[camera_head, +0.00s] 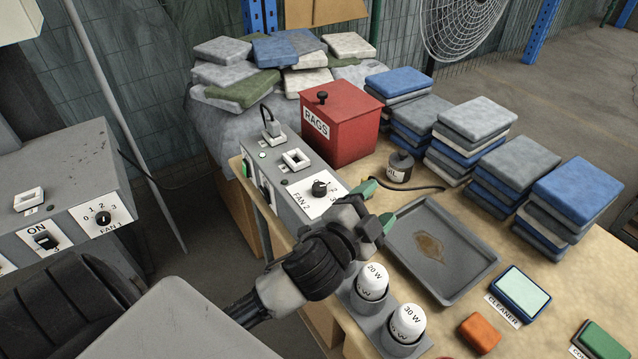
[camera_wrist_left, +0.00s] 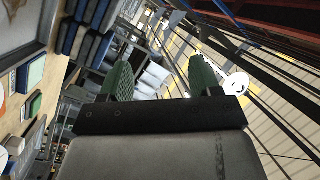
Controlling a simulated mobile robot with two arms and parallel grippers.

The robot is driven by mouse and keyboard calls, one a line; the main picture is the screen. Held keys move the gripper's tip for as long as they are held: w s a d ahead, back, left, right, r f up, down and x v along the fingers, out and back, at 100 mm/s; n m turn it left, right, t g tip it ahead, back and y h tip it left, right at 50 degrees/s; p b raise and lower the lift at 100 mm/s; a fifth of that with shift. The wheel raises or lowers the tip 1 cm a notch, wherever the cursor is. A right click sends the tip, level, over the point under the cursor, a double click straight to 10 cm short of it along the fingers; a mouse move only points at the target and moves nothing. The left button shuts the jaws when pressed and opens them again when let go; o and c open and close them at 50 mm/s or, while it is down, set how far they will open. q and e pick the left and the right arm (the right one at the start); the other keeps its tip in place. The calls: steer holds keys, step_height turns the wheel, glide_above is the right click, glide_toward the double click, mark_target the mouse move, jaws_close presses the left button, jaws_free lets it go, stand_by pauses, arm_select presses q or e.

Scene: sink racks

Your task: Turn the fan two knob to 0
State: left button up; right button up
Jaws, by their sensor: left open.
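The fan two knob (camera_head: 319,188) is a small black dial on a white plate marked FAN 2, on the grey control box (camera_head: 283,171) at the table's left edge. The arm hides part of the plate and its numbers, and I cannot read the knob's setting. My left gripper (camera_head: 379,205) is open and empty, right of the knob and apart from it, its green fingertips pointing right over the table. In the left wrist view its two green fingers (camera_wrist_left: 164,80) are spread with nothing between them. My right gripper is not in view.
A red RAGS box (camera_head: 342,126) stands behind the control box. A black OIL pot (camera_head: 400,166), a grey tray (camera_head: 441,248) and two white bulbs (camera_head: 372,282) are near the gripper. Folded cloth stacks (camera_head: 515,165) line the back right. A FAN 1 panel (camera_head: 103,217) is at left.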

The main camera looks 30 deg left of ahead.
arm_select(q)
steer(key=w+d+r+m+h, duration=0.2)
steer(key=d+r+m+h, duration=0.5)
steer(key=m+h, duration=0.4)
steer(key=m+g+y, duration=1.3)
steer(key=m+g, duration=0.5)
steer(key=m, duration=0.7)
glide_above(319, 186)
step_height(319, 186, down, 5)
step_height(319, 186, down, 10)
steer(key=shift+f+p, duration=0.1)
steer(key=shift+p, duration=0.3)
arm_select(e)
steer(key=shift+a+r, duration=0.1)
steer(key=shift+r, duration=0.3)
arm_select(q)
steer(key=shift+c, duration=0.4)
